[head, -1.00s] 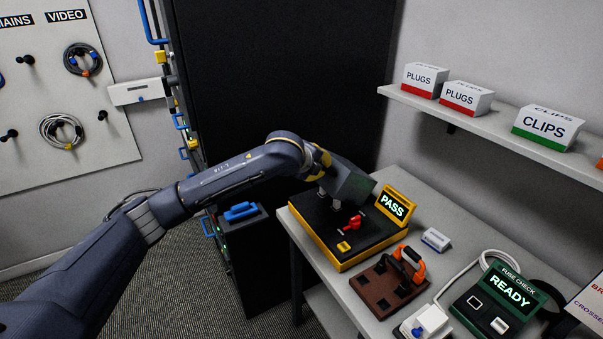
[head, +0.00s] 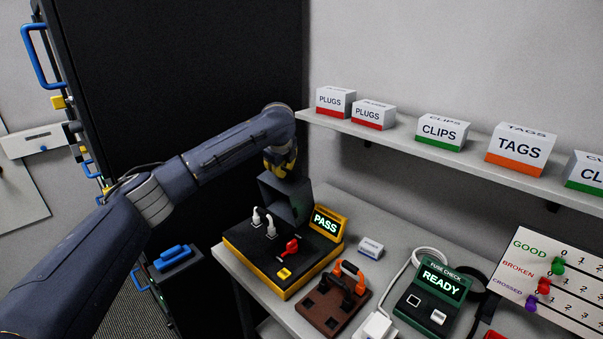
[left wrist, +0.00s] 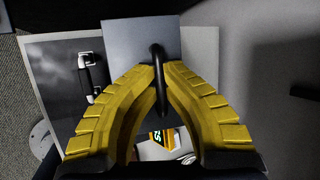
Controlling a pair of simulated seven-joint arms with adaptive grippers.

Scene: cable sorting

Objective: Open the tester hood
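The tester (head: 262,274) has a yellow base, a black top and a small screen reading PASS. It stands on the left part of the bench. Its dark grey hood (head: 288,203) is swung up and stands raised at the back of the tester. Two white plugs (head: 270,229), a red lever (head: 291,247) and a yellow button (head: 285,273) show uncovered on the top. My left gripper (head: 281,164) is at the hood's upper edge. In the left wrist view its yellow fingers (left wrist: 161,70) close around the black hood handle (left wrist: 159,80). My right gripper is out of view.
A brown socket block (head: 325,312) with an orange-and-black cable and a green fuse checker (head: 428,296) reading READY stand to the tester's right. A shelf (head: 395,133) with labelled boxes runs above. A tall black cabinet (head: 190,80) stands behind my left arm.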

